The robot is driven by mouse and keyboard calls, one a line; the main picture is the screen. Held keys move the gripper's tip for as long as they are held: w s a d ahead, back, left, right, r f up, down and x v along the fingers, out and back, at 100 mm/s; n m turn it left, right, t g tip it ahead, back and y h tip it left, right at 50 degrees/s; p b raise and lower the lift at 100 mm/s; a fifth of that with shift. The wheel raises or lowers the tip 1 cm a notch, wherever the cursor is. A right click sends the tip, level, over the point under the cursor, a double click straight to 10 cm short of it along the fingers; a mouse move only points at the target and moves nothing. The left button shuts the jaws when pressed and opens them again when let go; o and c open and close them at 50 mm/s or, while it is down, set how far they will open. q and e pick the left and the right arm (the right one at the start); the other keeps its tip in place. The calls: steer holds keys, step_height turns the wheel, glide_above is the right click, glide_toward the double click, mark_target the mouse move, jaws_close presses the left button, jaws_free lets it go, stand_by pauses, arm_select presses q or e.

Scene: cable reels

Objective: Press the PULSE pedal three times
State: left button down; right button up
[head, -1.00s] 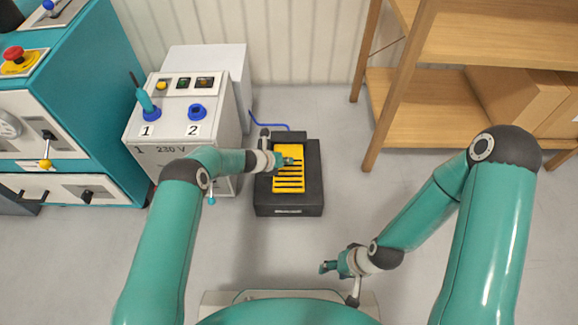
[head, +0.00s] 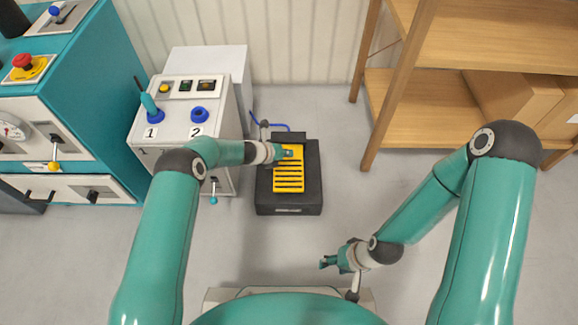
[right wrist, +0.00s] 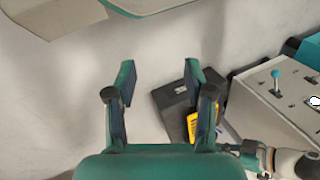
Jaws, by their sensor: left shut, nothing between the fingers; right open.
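The pedal is a yellow ribbed plate (head: 289,178) in a black housing (head: 313,205) on the floor, with a label on its front too small to read. My left gripper (head: 290,153) is shut and empty over the rear part of the yellow plate. I cannot tell whether it touches the plate. My right gripper (head: 327,262) is open and empty above the floor, in front and to the right of the pedal. In the right wrist view its two fingers (right wrist: 160,85) are apart, with the black housing (right wrist: 172,105) and a strip of yellow plate (right wrist: 193,126) beyond them.
A white cabinet (head: 190,150) with sockets marked 1 and 2 stands left of the pedal. A teal machine (head: 95,100) with a red button (head: 22,61) is further left. A wooden shelf (head: 440,130) stands at the right. The floor between is clear.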

jaws_close()
stand_by(1.4)
